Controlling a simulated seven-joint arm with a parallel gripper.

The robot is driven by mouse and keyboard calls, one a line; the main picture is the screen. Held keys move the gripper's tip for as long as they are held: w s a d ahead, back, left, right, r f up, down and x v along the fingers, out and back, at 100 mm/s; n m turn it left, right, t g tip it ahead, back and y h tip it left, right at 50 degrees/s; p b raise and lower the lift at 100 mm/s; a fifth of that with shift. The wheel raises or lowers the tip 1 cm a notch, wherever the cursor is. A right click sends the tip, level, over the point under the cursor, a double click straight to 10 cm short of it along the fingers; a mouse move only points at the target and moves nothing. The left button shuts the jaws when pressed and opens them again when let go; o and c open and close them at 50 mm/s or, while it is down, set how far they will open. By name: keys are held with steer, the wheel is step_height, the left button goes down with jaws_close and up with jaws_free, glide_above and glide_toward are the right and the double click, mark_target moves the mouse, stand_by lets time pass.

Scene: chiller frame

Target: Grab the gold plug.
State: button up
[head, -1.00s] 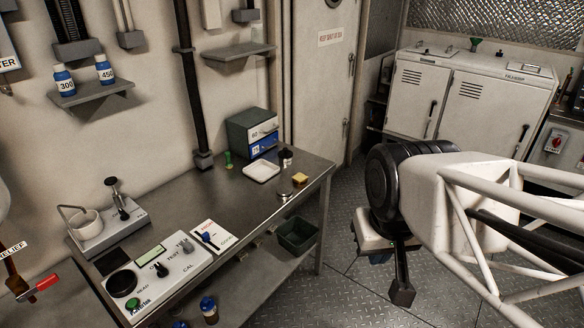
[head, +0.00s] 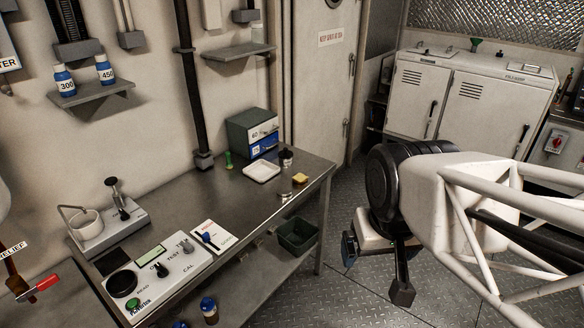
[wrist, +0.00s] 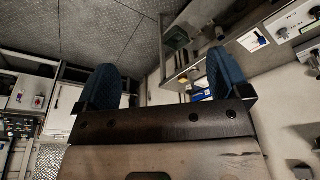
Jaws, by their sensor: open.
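I cannot surely pick out the gold plug. A small yellow-tan block (head: 300,178) lies near the right end of the steel workbench (head: 225,205), and a small round metallic piece (head: 284,197) lies just in front of it; both are too small to tell more. My gripper (head: 348,248) hangs in the air right of the bench end, its blue pads partly hidden behind my wrist. In the wrist view, my gripper (wrist: 160,82) shows two blue padded fingers wide apart with nothing between them.
A white tray (head: 262,171), a dark-lidded jar (head: 286,158), a green piece (head: 229,160) and a drawer box (head: 252,134) stand at the bench's back. A control panel (head: 158,272) sits at its near end. A dark bin (head: 297,236) is on the lower shelf.

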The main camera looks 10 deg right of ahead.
steer(key=w+d+f+n+t, duration=0.1)
steer(key=w+d+f+t, duration=0.1)
steer(key=w, duration=1.1)
steer(key=w+d+f+t, duration=0.2)
steer(key=w+t, duration=0.1)
steer(key=w, duration=1)
steer(key=w+d+f+n+t, duration=0.1)
steer(key=w+f+t, duration=0.1)
steer(key=w, duration=1)
steer(key=w+f+n+t+y, duration=0.2)
steer(key=w+f+n+y, duration=0.1)
steer(key=w+f, duration=0.8)
steer(key=n+y, duration=0.2)
steer(key=y, duration=0.3)
glide_toward(301, 178)
steer(key=shift+w+a+f+t, duration=0.2)
steer(key=shift+w+a+t, duration=0.1)
steer(key=shift+x, duration=1.3)
steer(key=shift+a+f, duration=0.1)
steer(key=shift+x, duration=2.55)
